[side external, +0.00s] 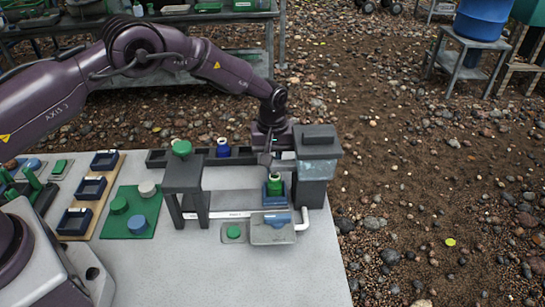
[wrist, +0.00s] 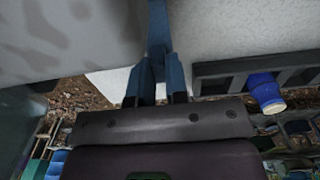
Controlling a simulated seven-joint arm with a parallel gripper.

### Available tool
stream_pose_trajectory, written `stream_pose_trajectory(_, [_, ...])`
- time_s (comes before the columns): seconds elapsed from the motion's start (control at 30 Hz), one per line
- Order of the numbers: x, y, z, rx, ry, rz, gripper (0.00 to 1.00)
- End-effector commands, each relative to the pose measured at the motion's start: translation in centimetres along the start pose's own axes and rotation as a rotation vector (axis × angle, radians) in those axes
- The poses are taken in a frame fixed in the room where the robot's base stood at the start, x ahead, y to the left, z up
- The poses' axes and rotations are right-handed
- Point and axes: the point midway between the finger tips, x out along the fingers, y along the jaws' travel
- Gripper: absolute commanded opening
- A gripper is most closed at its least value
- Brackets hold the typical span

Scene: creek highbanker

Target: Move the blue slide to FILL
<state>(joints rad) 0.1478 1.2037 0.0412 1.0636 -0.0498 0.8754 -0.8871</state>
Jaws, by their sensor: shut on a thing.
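The blue slide (side external: 274,201) is a small blue carrier on the pale track, holding a green jar (side external: 275,184). It is at the right part of the track, next to the dark hopper (side external: 314,188). My gripper (side external: 268,163) reaches down behind the jar, close to the hopper. In the wrist view my gripper (wrist: 160,92) has its fingers closed around a narrow blue bar, which appears to be part of the blue slide (wrist: 157,28). The side view hides the grip itself. Lettering on the track is too small to read.
A dark stand (side external: 184,176) straddles the left part of the track. A grey tray (side external: 272,236), a white pipe (side external: 302,220) and a green button (side external: 234,232) are in front. A dark rack (side external: 242,155) with a blue jar (side external: 223,148) is behind. The front tabletop is clear.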

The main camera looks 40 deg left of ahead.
Motion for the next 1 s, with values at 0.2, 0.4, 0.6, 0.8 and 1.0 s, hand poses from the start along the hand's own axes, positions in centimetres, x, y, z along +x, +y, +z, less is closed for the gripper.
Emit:
stream_pose_trajectory(0.2, [0.0,0.0,-0.1,0.000,0.002,0.001,0.36])
stream_pose_trajectory(0.4, [0.0,0.0,0.0,0.000,0.001,0.001,0.36])
stream_pose_trajectory(0.6, [-0.4,0.0,0.0,0.001,0.001,0.001,0.36])
stream_pose_trajectory(0.8, [-2.4,0.0,0.0,0.001,0.001,0.002,0.36])
stream_pose_trajectory(1.0, [-4.4,0.0,0.0,0.001,0.002,0.002,0.36])
